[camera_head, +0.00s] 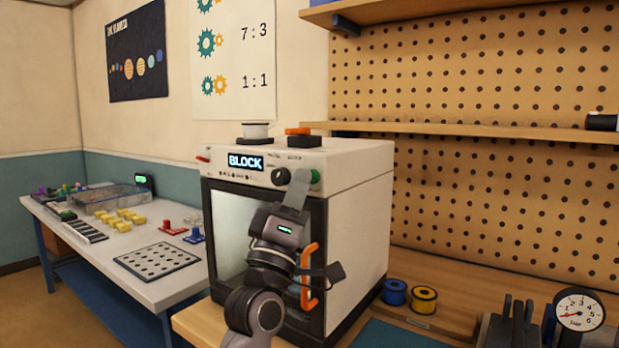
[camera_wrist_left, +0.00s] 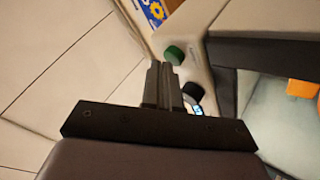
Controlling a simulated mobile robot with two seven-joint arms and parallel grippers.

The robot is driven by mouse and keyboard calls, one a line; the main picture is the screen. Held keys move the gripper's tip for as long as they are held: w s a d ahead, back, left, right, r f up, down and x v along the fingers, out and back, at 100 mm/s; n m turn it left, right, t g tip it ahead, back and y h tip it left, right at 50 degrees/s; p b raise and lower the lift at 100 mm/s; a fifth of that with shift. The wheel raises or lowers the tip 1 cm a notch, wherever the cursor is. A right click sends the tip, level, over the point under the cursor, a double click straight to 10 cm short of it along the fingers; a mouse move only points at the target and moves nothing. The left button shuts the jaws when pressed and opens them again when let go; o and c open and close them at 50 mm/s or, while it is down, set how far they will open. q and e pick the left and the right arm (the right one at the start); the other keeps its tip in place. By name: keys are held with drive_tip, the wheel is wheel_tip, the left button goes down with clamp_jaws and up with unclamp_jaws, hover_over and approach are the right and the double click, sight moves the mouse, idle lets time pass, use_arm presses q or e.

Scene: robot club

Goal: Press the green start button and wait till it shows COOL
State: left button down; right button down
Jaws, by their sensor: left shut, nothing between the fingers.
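The white printer-like machine (camera_head: 358,200) stands on the wooden bench, and its display (camera_head: 245,162) reads BLOCK. The green start button (camera_head: 315,176) is at the right end of its front panel, right of a black knob (camera_head: 280,176). My left gripper (camera_head: 300,174) is shut and empty, its fingertips close to the button's left side in the head view. In the left wrist view, the green button (camera_wrist_left: 174,54) lies just beyond the fingertips (camera_wrist_left: 165,68), with the knob (camera_wrist_left: 193,92) beside them. I cannot tell whether they touch the button.
An orange handle (camera_head: 309,276) sits on the machine's front, beside my left arm. Blue and yellow spools (camera_head: 424,298) and a round gauge (camera_head: 577,310) are at the right. A white table (camera_head: 140,287) with small parts stands at the left.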

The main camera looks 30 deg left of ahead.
idle(0.5)
use_arm(q)
drive_tip(key=shift+s, duration=0.75)
drive_tip(key=shift+p, duration=0.3)
drive_tip(key=s, duration=0.3)
drive_tip(key=s+p, duration=0.1)
drive_tip(key=s, duration=0.1)
drive_tip(key=shift+a, duration=0.25)
